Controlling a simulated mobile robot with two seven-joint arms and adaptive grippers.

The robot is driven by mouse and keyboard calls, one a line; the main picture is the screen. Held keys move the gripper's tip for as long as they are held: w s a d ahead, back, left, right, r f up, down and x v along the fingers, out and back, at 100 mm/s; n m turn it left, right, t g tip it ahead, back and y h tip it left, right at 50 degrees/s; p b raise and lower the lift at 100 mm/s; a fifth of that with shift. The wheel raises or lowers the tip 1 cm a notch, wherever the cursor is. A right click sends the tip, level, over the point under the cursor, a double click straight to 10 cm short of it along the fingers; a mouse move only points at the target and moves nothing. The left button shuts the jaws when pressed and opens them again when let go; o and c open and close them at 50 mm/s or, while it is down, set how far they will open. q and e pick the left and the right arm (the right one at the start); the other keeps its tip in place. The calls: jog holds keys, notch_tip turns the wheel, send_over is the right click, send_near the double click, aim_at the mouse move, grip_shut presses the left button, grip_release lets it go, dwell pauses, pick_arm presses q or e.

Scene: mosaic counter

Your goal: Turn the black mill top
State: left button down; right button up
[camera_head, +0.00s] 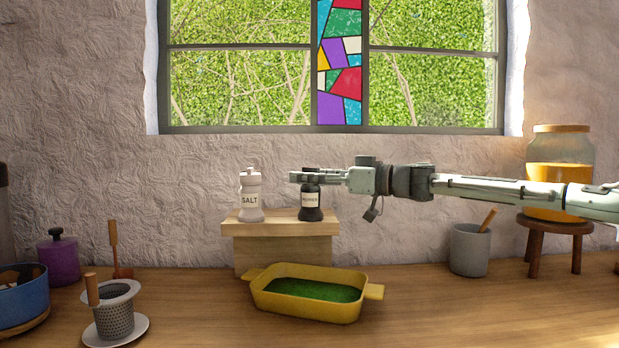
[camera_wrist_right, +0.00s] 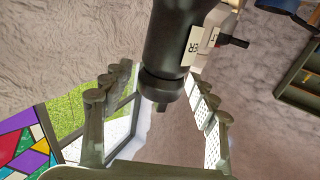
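The black mill (camera_head: 311,211), with a pale label, stands upright on a small wooden stand (camera_head: 277,228) beside the white salt mill (camera_head: 250,204). My right gripper (camera_head: 305,176) reaches in from the right at the height of the black mill's top and partly hides it. In the right wrist view the black mill (camera_wrist_right: 170,45) and its top (camera_wrist_right: 161,86) show between the two fingers of the right gripper (camera_wrist_right: 160,80). The fingers are apart, with a gap visible on the left side of the mill; contact on the right is unclear. My left gripper is not in view.
A yellow dish (camera_head: 305,304) with green contents sits in front of the stand. A grey cup (camera_head: 468,252) and a jar on a stool (camera_head: 558,226) stand at right. A purple pot (camera_head: 60,260), blue pot (camera_head: 22,298) and strainer (camera_head: 114,318) are at left.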

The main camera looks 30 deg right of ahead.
jog(key=c, duration=1.1)
jog(key=shift+m+t+h, duration=0.3)
jog(key=shift+m+h, duration=0.1)
jog(key=shift+h, duration=0.2)
